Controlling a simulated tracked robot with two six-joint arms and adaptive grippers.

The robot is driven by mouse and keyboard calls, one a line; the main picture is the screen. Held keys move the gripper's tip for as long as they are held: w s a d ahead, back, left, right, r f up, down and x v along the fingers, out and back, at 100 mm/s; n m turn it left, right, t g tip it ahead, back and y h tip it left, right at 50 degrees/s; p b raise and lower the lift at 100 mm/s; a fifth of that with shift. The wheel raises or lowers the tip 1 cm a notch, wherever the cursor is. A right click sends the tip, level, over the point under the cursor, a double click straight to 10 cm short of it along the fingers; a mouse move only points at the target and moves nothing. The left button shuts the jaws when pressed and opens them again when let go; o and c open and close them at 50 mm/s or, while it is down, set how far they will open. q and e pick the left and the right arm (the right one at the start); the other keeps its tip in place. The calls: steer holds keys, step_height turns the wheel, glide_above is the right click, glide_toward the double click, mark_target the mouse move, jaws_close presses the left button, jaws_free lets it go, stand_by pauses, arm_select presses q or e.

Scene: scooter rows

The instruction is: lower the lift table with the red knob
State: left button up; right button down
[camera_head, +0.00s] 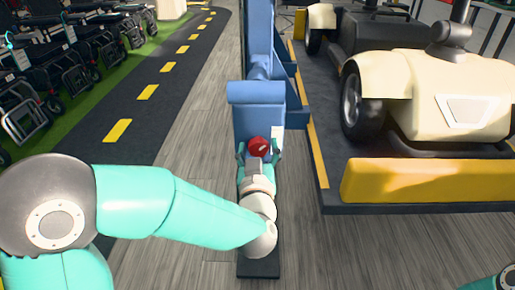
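The red knob (259,146) sits on the front of a blue post box (259,117), with a small light mark on it. My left gripper (259,150) is right at the knob, one teal finger on each side of it. The fingers look spread wider than the knob, with small gaps; contact cannot be made out. The lift table (335,185) is a dark platform with yellow edging, right of the post. Its height above the floor is hard to judge. Of my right arm only a teal part shows at the bottom right corner; its gripper is out of view.
A cream scooter (440,90) stands on the lift table behind a yellow front block (425,180). Rows of dark folded mobility frames (60,55) stand at the left on green floor. A dark lane with yellow dashes (148,92) and grey plank floor lie between, clear.

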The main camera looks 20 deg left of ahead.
arm_select(q)
steer(key=c, duration=0.8)
steer(key=shift+a, duration=0.2)
steer(key=shift+d, duration=0.1)
